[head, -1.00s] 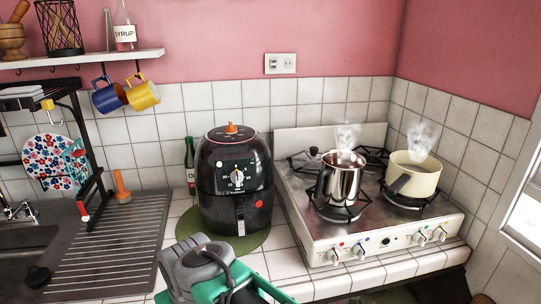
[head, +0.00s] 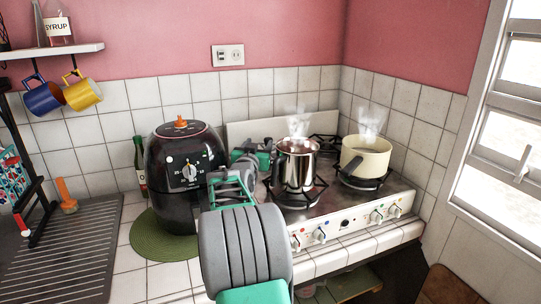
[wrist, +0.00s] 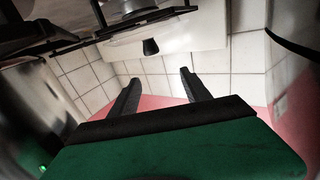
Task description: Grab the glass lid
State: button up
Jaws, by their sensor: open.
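The glass lid (wrist: 150,46) shows in the wrist view at the upper middle, with its dark knob facing my gripper. It sits on the back left burner of the stove (head: 345,222). In the head view it is mostly hidden by my gripper (head: 257,158). In the wrist view my gripper (wrist: 160,77) is open, its two black fingers apart with nothing between them. The knob lies beyond the fingertips, roughly in line with the gap between them.
A steaming metal pot (head: 297,167) stands on the front left burner, close to my gripper. A steaming cream pot (head: 366,160) is further right. A black air fryer (head: 183,170) stands left of my arm on a green mat (head: 152,246). Tiled walls close the back.

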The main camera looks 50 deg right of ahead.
aim_at(267, 142)
jog(key=shift+s+d+f, duration=0.1)
jog(key=shift+d+f, duration=0.3)
jog(key=shift+f, duration=0.2)
jog(key=shift+s+d+f, duration=0.1)
jog(key=shift+d+f, duration=0.3)
jog(key=shift+f, duration=0.15)
jog(key=shift+w+d+g, duration=0.1)
jog(key=shift+d+g, duration=0.2)
jog(key=shift+d, duration=0.1)
jog(key=p+x, duration=0.2)
jog(key=x, duration=0.5)
jog(key=shift+w+a, duration=0.1)
jog(key=shift+w, duration=0.05)
jog(key=shift+a, duration=0.1)
jog(key=shift+c, duration=0.4)
grip_shut()
